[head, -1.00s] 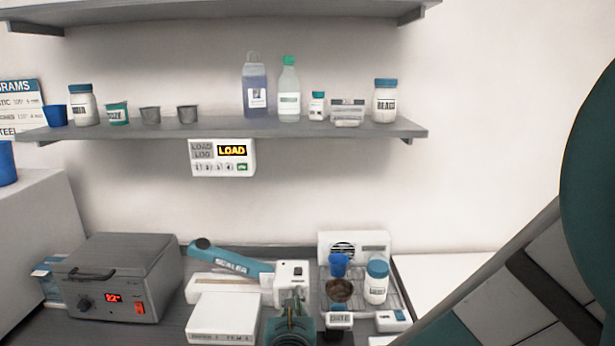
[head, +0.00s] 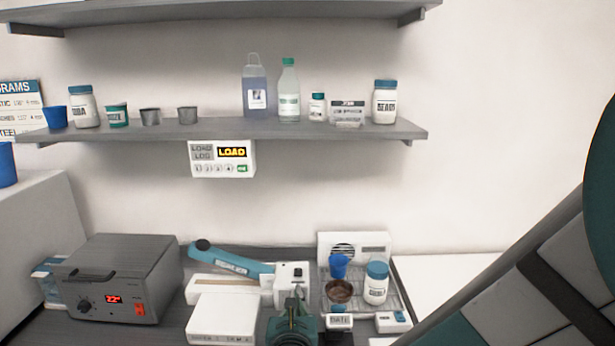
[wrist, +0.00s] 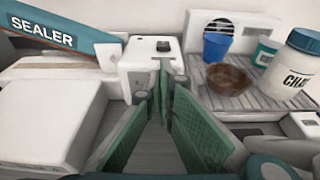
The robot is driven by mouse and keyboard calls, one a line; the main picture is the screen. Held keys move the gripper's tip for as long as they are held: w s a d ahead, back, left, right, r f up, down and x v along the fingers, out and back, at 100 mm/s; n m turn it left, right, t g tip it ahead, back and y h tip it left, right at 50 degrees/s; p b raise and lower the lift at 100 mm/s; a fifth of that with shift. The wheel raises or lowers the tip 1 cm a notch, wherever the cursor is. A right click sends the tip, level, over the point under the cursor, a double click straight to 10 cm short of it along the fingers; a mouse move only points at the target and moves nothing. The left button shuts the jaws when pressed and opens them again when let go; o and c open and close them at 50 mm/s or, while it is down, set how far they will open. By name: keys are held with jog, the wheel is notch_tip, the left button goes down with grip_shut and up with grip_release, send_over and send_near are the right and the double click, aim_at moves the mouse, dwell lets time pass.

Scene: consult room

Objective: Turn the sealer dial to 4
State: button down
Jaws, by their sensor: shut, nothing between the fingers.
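The sealer (head: 232,262) stands on the counter, a white body with a raised blue arm lettered SEALER; it also shows in the wrist view (wrist: 45,32). Its white control block (head: 291,273) at the right end carries a small black part on top (wrist: 163,46). The dial's face and numbers cannot be made out; the fingers cover part of the block's front. My gripper (wrist: 160,95) is in front of this block, its green fingers together at the tips with nothing between them. In the head view, my gripper (head: 292,312) hides the block's lower part. Contact cannot be told.
Right of the block, a rack tray (wrist: 262,98) holds a blue cup (wrist: 217,46), a brown bowl (wrist: 229,79) and a white jar (wrist: 293,62). A white box (head: 222,318) lies front left. A grey heater (head: 118,278) stands farther left. A shelf (head: 220,129) spans above.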

jog(key=shift+s, duration=0.15)
jog(key=shift+f+v, duration=0.2)
jog(key=shift+v, duration=0.7)
jog(key=shift+f+v, duration=0.25)
jog(key=shift+v, duration=0.7)
jog(key=shift+f+v, duration=0.2)
jog(key=shift+v, duration=0.7)
jog(key=shift+s+a, duration=0.2)
jog(key=shift+s, duration=0.05)
jog(key=shift+s+a+f+p, duration=0.1)
jog(key=shift+s+a+p, duration=0.1)
jog(key=shift+a+p, duration=0.45)
jog(key=shift+s+a+f+p, duration=0.25)
jog(key=shift+a+p, duration=0.1)
jog(key=shift+a, duration=0.15)
jog(key=shift+w, duration=0.15)
jog(key=shift+r+p+x, duration=0.15)
jog(key=shift+r+x, duration=0.1)
jog(key=shift+x, duration=0.7)
jog(key=shift+r+p+x, duration=0.15)
jog(key=shift+r+x, duration=0.05)
jog(key=shift+x, duration=0.7)
jog(key=shift+r+b+x, duration=0.25)
jog(key=shift+b+x, duration=0.05)
jog(key=shift+x, duration=0.8)
jog(key=shift+w, duration=0.5)
